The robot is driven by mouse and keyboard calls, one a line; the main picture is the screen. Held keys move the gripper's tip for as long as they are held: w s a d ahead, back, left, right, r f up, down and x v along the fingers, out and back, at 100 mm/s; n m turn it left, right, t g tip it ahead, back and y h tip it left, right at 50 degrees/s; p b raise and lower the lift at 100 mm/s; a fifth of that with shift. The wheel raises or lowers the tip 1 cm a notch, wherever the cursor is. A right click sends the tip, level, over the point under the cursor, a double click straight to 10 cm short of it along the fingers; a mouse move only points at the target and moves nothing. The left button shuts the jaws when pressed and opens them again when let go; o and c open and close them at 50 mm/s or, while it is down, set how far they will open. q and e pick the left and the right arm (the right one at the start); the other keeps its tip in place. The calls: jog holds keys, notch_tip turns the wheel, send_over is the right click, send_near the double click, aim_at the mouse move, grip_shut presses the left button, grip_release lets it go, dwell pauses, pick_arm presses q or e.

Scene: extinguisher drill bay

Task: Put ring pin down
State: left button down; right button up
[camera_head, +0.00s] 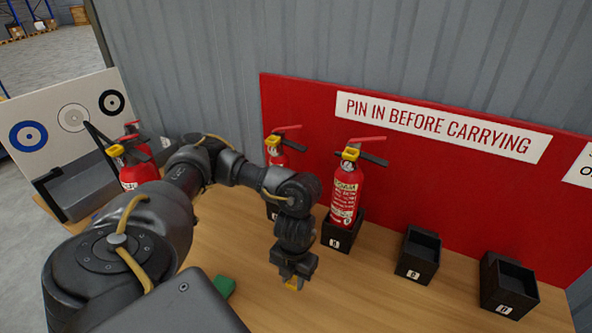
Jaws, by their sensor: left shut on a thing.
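My left gripper (294,275) points down over the wooden table, in front of the extinguisher holders. It is shut on a small yellow piece, the ring pin (294,284), whose tip shows below the fingers. Most of the pin is hidden, and I cannot tell whether it touches the table. A red extinguisher (346,192) stands upright in a black holder (343,233), with yellow at its valve. Another extinguisher (292,158) stands behind my left arm, partly hidden. My right gripper is not in view.
Two empty black holders (418,255) (508,287) stand to the right. More red extinguishers (139,174) are at the left by a target board (70,120). A green object (224,286) lies near my arm. The table (370,290) is clear right of the gripper. A red sign panel (430,170) backs it.

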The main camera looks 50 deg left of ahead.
aim_at(295, 286)
pick_arm(q)
jog(key=shift+w+d+f, duration=0.1)
jog(key=shift+w+f, duration=0.05)
notch_tip(295, 286, down, 3)
jog(key=shift+w+d+f+b, duration=0.1)
jog(key=shift+w+b, duration=0.05)
jog(key=shift+b, duration=0.4)
jog(key=shift+f, duration=0.25)
jog(key=c, duration=1.1)
grip_release()
jog(key=shift+f, duration=0.1)
